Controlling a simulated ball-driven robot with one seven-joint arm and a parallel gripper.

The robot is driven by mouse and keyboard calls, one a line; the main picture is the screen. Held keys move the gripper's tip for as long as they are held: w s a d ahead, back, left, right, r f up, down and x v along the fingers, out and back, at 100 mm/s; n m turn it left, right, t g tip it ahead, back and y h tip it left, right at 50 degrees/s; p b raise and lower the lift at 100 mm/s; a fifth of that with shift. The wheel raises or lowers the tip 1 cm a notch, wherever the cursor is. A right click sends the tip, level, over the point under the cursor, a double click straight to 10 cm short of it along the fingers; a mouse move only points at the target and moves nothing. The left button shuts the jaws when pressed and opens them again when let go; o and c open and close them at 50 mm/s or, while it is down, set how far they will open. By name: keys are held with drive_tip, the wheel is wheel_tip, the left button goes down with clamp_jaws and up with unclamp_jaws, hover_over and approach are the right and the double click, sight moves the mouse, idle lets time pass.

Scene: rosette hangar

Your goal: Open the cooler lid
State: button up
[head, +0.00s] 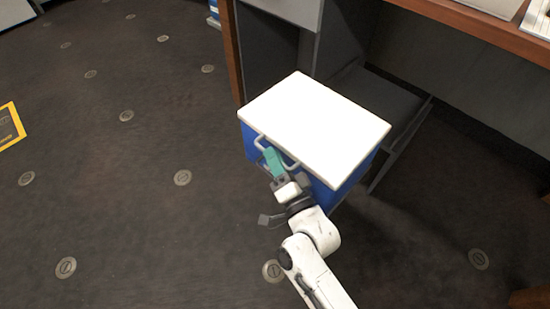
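The cooler stands on the floor with a blue body (321,192) and a flat white lid (318,122). The lid lies level on the body and looks closed. A thin grey bar handle (291,163) is on the front edge of the lid, facing me. My gripper (271,155), with green fingers, is at the middle of this handle and overlaps it. I cannot tell whether the fingers are closed around the bar or only touch it. My white arm comes up from below and hides part of the cooler's front.
A desk (480,32) with a brown top edge and grey panels stands behind and right of the cooler, close to it. A yellow floor marking (10,127) is at the far left. The dark floor left of the cooler is clear, with several round metal discs.

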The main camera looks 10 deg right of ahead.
clamp_jaws()
